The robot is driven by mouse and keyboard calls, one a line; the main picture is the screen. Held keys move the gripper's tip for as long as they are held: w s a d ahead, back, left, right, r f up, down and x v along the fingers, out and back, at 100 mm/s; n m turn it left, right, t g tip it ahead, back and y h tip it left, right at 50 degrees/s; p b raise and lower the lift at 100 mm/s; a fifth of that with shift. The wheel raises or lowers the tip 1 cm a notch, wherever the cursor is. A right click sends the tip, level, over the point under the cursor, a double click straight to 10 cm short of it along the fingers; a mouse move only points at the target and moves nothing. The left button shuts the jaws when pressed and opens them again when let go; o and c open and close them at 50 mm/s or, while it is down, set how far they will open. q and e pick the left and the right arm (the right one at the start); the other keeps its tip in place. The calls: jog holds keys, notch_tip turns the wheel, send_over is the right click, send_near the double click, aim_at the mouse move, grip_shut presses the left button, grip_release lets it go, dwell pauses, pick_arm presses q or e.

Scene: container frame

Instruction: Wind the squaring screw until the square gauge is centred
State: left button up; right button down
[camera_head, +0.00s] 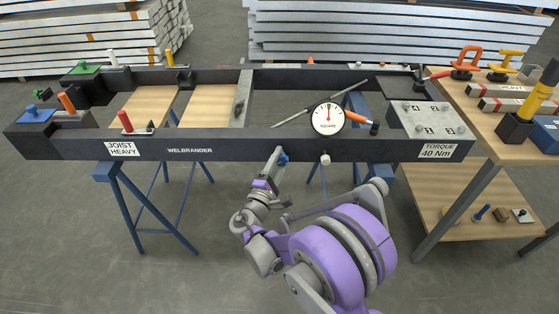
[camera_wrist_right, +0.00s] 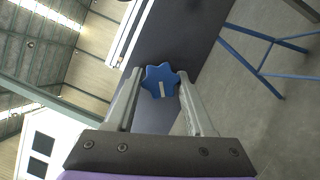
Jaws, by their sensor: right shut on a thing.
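The squaring screw's blue lobed knob (camera_head: 283,158) is on the front face of the dark frame (camera_head: 228,147), right of the word WELBRANDER. My right gripper (camera_head: 279,155) reaches it from below. In the right wrist view the knob (camera_wrist_right: 160,80) sits between the two finger ends, and the gripper is shut on it. A pale mark shows on the knob's face. The round white square gauge (camera_head: 328,119) stands above the front rail. Its needle looks close to upright, near a small green patch at the top; the exact reading is too small to tell. My left gripper is not in view.
A pale knob (camera_head: 325,159) is on the rail below the gauge. An orange-handled tool (camera_head: 360,118) lies behind the gauge. Blue trestles (camera_head: 150,212) carry the frame. A wooden bench (camera_head: 500,128) with tools stands right. The floor in front is open.

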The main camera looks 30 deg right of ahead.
jog(key=shift+c, duration=1.4)
grip_release()
jog(key=p+v, duration=0.1)
jog(key=v, duration=1)
jog(key=shift+d, duration=0.1)
